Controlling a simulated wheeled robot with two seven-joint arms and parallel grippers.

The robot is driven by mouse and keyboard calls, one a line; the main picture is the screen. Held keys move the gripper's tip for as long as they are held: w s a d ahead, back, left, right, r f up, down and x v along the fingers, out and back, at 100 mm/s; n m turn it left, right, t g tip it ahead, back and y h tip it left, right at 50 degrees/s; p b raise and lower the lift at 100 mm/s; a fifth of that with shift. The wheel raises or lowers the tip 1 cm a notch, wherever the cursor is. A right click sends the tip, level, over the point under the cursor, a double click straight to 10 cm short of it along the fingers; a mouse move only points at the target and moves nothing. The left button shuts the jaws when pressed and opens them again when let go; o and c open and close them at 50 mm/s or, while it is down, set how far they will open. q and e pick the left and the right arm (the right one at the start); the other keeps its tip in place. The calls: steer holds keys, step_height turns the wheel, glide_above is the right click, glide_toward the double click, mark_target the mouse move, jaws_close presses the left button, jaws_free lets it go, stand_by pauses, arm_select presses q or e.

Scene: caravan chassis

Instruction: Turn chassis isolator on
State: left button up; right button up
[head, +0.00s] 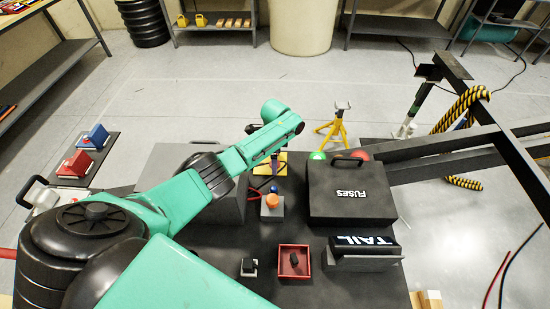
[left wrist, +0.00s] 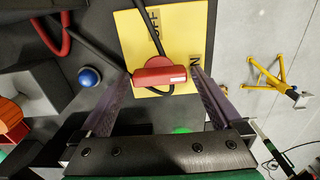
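The chassis isolator shows in the left wrist view as a red handle (left wrist: 160,76) on a yellow plate (left wrist: 180,30). The plate carries the letters OFF near its top and ON at its right, with the ON partly covered by a finger. The plate also shows in the head view (head: 263,169), mostly hidden by my arm. My left gripper (left wrist: 162,80) is open, with one finger on each side of the red handle. I cannot tell whether either finger touches it. My right gripper is not in view.
A black FUSES box (head: 350,190) stands right of the isolator, with a TAIL block (head: 364,252) in front. An orange-topped button (head: 271,201) and a red tray (head: 294,262) are nearer. A yellow stand (head: 332,128) and dark chassis beams (head: 435,157) lie beyond.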

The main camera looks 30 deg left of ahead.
arm_select(q)
steer(key=shift+r, duration=0.1)
step_height(320, 180, up, 14)
steer(key=shift+r, duration=0.15)
stand_by(0.5)
